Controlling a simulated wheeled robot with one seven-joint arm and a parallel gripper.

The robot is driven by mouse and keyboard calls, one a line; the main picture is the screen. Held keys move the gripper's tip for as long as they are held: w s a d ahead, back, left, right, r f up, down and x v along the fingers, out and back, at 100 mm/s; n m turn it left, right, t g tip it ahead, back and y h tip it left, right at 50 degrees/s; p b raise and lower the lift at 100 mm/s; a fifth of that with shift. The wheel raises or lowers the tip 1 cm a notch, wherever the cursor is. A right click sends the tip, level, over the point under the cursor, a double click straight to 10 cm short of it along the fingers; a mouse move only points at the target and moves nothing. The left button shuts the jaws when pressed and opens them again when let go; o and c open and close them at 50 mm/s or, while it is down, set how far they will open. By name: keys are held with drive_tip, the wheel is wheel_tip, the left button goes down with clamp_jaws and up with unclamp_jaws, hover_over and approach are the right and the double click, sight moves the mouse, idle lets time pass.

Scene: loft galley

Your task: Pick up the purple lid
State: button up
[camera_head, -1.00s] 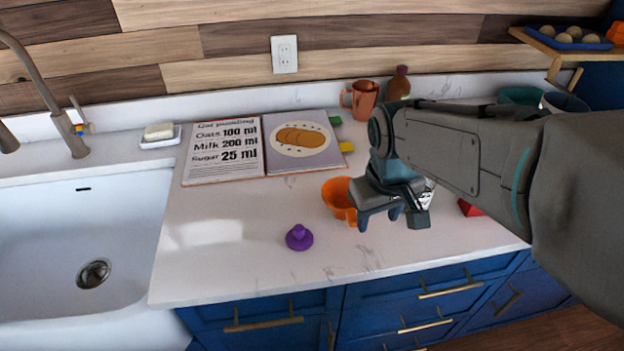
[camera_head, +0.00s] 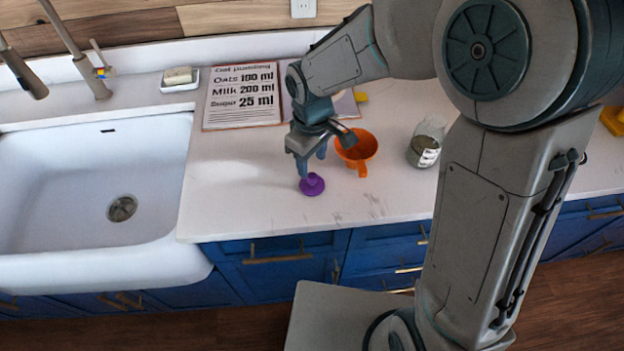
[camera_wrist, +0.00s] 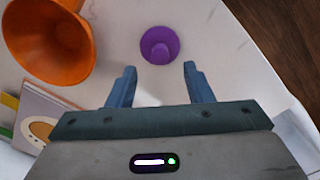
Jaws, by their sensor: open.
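The purple lid (camera_head: 312,184) lies on the white counter near its front edge, with its round knob facing up. In the wrist view the lid (camera_wrist: 159,45) sits just beyond the gap between the two blue fingers, roughly centred. My gripper (camera_head: 312,170) is open and empty, with its fingertips above and just behind the lid in the head view. It also shows in the wrist view (camera_wrist: 160,70) with the fingers well apart. Nothing is between the fingers, and I see no contact with the lid.
An orange cup (camera_head: 357,150) stands close to the right of my gripper. A glass jar (camera_head: 426,145) stands farther right. The counter left of the lid is clear.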

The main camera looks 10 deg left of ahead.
sight(312, 175)
drive_tip(key=shift+f+p, duration=0.75)
drive_tip(key=shift+f, duration=2.35)
clamp_jaws()
